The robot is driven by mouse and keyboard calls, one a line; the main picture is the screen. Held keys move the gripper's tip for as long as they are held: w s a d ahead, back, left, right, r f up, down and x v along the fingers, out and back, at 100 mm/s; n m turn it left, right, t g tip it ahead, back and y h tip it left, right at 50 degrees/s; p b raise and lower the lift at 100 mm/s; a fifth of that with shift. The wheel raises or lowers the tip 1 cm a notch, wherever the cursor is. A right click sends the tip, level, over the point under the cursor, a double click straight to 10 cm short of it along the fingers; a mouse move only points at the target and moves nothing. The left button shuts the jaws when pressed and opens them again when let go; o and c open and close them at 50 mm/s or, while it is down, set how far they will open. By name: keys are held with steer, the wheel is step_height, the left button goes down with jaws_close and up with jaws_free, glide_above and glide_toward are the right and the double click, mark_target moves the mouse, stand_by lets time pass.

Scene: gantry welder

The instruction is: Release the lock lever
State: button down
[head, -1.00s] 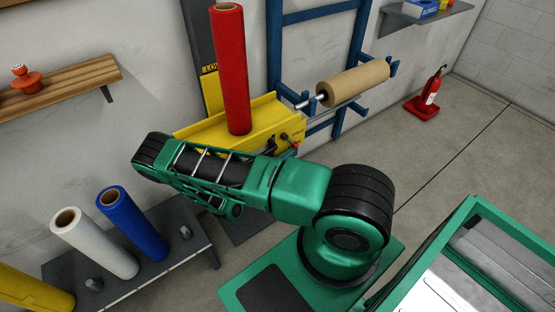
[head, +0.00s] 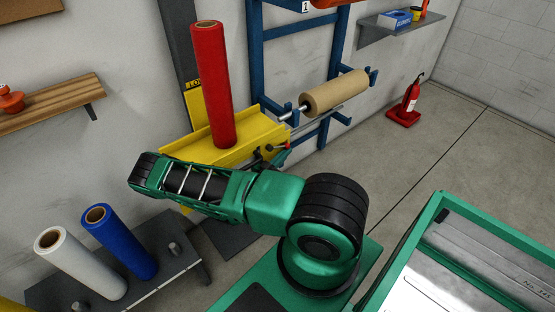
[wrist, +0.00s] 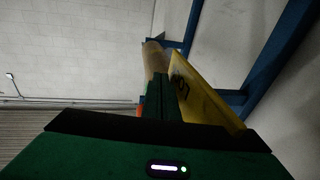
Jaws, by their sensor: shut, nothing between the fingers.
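The yellow machine (head: 180,151) stands against the wall with an upright red roll (head: 214,85) on it. A small red tip (head: 285,146), perhaps the lock lever's end, shows at the machine's front right. My gripper (head: 281,157) is just below this tip, mostly hidden behind my green arm. In the wrist view my gripper (wrist: 165,95) is shut and empty, beside the yellow panel (wrist: 203,98) with dark lettering. A small orange-red bit (wrist: 140,110) shows left of the fingers. I cannot tell whether the gripper touches the lever.
A brown roll (head: 335,92) sits on a rod on the blue frame (head: 255,60), behind the gripper. White (head: 82,264) and blue (head: 121,242) rolls stand on the grey bench (head: 180,272) at lower left. A fire extinguisher (head: 408,102) stands at right on open floor.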

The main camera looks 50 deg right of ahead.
mark_target(289, 147)
steer(key=shift+d+r, duration=0.55)
steer(key=shift+r, duration=0.2)
steer(key=shift+s+d+r+h, duration=0.1)
steer(key=shift+d+r+h, duration=0.15)
steer(key=shift+h, duration=0.15)
steer(key=shift+r+h, duration=0.3)
steer(key=shift+h, duration=0.1)
stand_by(1.9)
stand_by(0.6)
steer(key=s+a+f, duration=0.1)
steer(key=a+f, duration=0.1)
steer(key=f, duration=0.4)
steer(key=s+a+f, duration=0.1)
steer(key=a+f, duration=0.2)
steer(key=f, duration=0.4)
